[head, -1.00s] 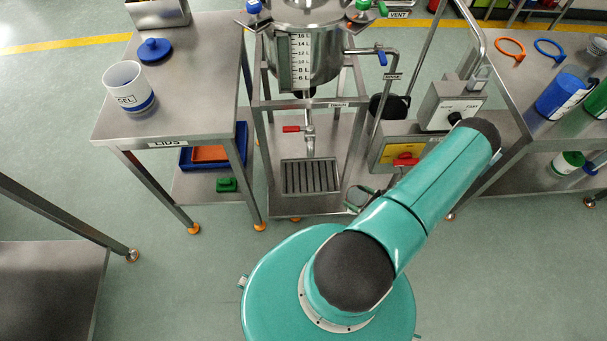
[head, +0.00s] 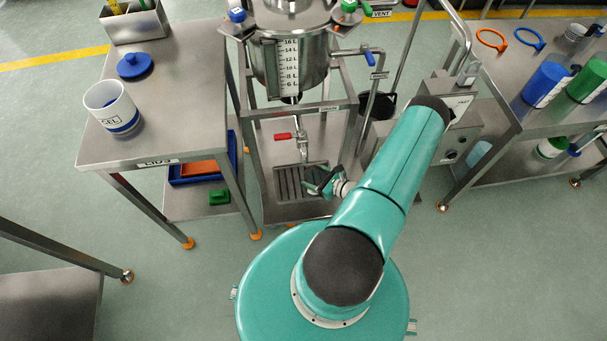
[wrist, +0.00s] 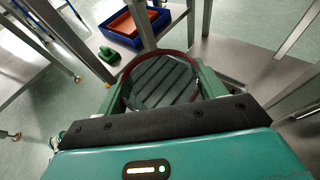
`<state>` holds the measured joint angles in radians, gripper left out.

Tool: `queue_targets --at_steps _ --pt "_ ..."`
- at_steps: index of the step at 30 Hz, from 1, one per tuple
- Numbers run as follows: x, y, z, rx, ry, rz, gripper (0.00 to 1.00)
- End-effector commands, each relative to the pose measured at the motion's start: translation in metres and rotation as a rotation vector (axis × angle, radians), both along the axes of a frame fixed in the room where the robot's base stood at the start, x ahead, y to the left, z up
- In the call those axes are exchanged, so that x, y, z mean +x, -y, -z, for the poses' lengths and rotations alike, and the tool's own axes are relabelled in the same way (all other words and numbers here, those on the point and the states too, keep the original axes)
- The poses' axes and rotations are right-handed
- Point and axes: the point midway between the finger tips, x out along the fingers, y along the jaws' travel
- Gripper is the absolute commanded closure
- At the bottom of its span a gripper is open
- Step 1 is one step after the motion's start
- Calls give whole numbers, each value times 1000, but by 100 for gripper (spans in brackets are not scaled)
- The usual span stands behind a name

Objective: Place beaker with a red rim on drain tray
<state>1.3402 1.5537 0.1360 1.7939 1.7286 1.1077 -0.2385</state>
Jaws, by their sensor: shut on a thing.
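The drain tray (head: 285,186) is a dark slatted grate low in the steel frame, below the tap with the red handle. My gripper (head: 322,184) is at the tray's right side in the head view. In the wrist view my gripper (wrist: 160,88) is shut on a clear beaker with a dark red rim (wrist: 163,51), one finger on each side. The tray's slats show through the beaker's open mouth. I cannot tell whether the beaker's base touches the tray. In the head view the beaker is small and mostly hidden by the gripper.
The tap (head: 301,148) hangs from the steel vessel (head: 290,60) above the tray. Frame posts stand around it. The left table (head: 180,100) holds a white GEL container (head: 112,107) and a blue lid (head: 135,65). A green object (head: 219,197) lies on its lower shelf.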

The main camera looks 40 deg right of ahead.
Motion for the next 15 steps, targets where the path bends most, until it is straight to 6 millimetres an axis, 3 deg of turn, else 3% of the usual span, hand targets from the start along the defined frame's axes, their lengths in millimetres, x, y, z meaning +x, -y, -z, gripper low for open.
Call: queue_targets --at_steps 3,11,15 --pt "23 -6 0 1 0 -3 57" --pt "52 -11 0 1 1 -3 57" --pt "51 -11 25 1 -1 -1 57"
